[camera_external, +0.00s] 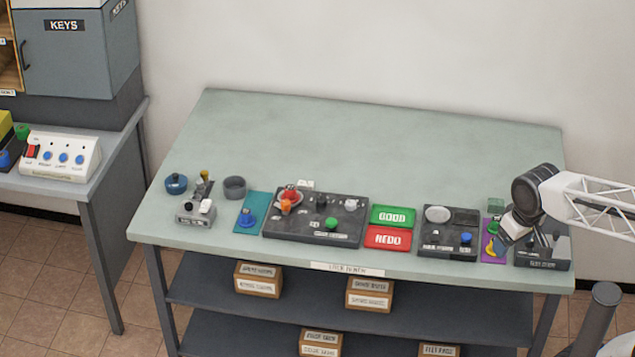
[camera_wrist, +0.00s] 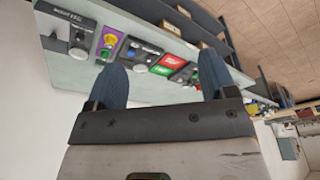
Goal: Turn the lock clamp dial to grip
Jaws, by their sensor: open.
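Dark panels with knobs stand along the front of the green bench, and their small labels are too blurred for me to tell which one bears the lock clamp dial. The largest panel (camera_external: 347,226) holds a red and orange piece (camera_external: 290,199), a black knob (camera_external: 321,200), a green knob (camera_external: 331,224) and a pale knob (camera_external: 351,204). A smaller panel (camera_external: 434,246) has a pale disc and a blue knob (camera_external: 466,238). My gripper (camera_external: 503,238) is at the bench's right end, near the rightmost panel (camera_external: 545,265), partly covering it. In the wrist view my gripper (camera_wrist: 163,80) is open and empty.
A green GOOD plate (camera_external: 393,216) and a red REDO plate (camera_external: 388,238) lie between panels. A purple mat (camera_external: 488,257) is by my gripper. A teal mat (camera_external: 248,223), a grey cup (camera_external: 235,187) and a small device (camera_external: 195,215) are left. The bench's rear is clear.

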